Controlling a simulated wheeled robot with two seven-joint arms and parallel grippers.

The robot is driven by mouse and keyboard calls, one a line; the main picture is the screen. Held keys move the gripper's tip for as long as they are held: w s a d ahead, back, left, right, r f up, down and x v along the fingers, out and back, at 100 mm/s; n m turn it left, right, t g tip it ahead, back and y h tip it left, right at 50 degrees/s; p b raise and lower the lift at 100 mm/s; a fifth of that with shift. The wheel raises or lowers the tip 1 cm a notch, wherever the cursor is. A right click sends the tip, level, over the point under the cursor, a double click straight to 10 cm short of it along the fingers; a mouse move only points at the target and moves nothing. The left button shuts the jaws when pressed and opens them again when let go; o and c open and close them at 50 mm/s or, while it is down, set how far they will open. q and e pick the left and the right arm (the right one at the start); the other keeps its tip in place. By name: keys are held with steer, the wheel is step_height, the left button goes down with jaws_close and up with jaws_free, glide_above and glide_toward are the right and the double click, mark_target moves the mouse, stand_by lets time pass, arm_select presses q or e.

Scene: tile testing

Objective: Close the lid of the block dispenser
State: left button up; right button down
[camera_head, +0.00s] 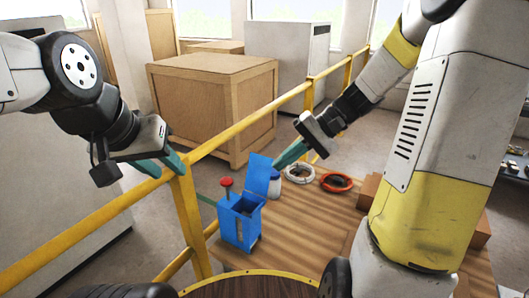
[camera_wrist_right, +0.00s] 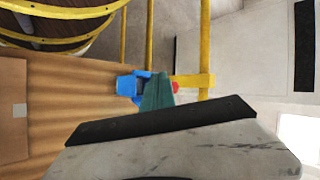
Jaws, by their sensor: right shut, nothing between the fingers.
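The blue block dispenser (camera_head: 238,225) stands on the wooden table. Its blue lid (camera_head: 258,174) is open and stands nearly upright above the box, leaning slightly. My right gripper (camera_head: 277,164) is shut and empty, with its teal fingertips close to the lid's upper right edge; I cannot tell whether they touch it. In the right wrist view the shut fingers (camera_wrist_right: 157,88) partly cover the blue dispenser (camera_wrist_right: 127,85). My left gripper (camera_head: 170,171) hangs near the yellow railing, away from the dispenser, with its fingers apart and empty.
A red knob (camera_head: 226,182) rises at the dispenser's left. Behind the lid on the table (camera_head: 300,235) are a blue-and-white container (camera_head: 275,187), a white coil (camera_head: 300,172) and a red coil (camera_head: 336,182). A yellow railing (camera_head: 240,128) runs behind the table. Brown boxes sit at right.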

mark_target(258, 174)
steer(key=w+d+f+m+t+y, duration=0.3)
steer(key=w+d+f+t+y, duration=0.15)
steer(key=w+f, duration=0.2)
steer(key=w+d+f+m+t+y, duration=0.3)
steer(key=w+d+f, duration=0.2)
steer(key=w, duration=0.3)
steer(key=a+r, duration=0.2)
steer(key=a, duration=0.9)
steer(key=shift+w+r, duration=0.3)
steer(key=shift+w, duration=0.05)
